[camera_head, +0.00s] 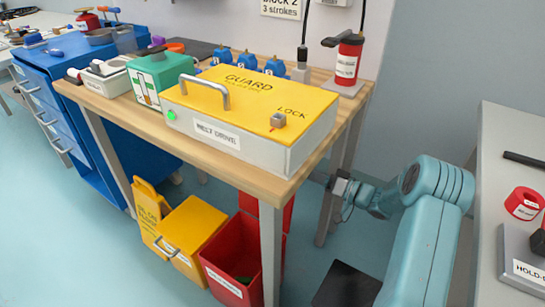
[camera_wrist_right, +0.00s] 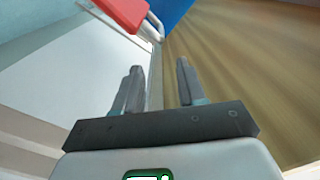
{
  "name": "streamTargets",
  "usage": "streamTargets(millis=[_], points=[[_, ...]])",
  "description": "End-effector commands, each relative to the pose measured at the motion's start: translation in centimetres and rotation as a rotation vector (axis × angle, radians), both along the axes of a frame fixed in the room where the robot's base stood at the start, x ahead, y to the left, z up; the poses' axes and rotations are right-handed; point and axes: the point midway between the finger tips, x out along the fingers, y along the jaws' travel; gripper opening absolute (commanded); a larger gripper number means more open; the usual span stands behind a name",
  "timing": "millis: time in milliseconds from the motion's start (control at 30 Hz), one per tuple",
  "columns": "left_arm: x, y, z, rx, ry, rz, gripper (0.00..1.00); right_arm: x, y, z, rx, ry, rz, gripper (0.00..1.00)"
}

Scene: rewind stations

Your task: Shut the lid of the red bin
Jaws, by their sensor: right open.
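The red bin (camera_head: 232,272) stands on the floor under the wooden table, with its open top showing a dark inside with something green. Its red lid (camera_head: 280,212) stands raised at the back, partly hidden by the front table leg. In the right wrist view a red panel with a metal handle, which looks like the lid (camera_wrist_right: 125,12), shows at the top, ahead of the fingers. My right gripper (camera_head: 339,184) is right of the lid, near a rear table leg and apart from the lid. Its fingers (camera_wrist_right: 158,75) are open and empty. My left gripper is not in view.
A shut yellow bin (camera_head: 205,222) and a yellow floor sign (camera_head: 148,212) stand left of the red bin. The table leg (camera_head: 270,250) stands in front of the red bin. A grey bench (camera_head: 510,150) is at right.

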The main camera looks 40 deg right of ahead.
Motion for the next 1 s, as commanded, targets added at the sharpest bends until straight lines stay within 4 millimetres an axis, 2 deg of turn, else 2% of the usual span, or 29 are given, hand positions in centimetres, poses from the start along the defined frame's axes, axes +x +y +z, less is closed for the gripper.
streamTargets(millis=[300,533,733,1000], points=[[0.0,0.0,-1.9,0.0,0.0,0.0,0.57,7.3,2.6,-0.3,0.0,-0.002,0.005,0.4],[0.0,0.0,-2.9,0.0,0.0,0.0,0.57,11.9,3.7,-0.2,-0.001,-0.002,0.004,0.4],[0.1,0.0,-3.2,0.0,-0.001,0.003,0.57,13.9,4.1,-0.1,0.0,-0.001,0.001,0.4],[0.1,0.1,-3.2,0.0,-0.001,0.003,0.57,14.1,4.0,0.0,0.0,-0.001,-0.001,0.4]])
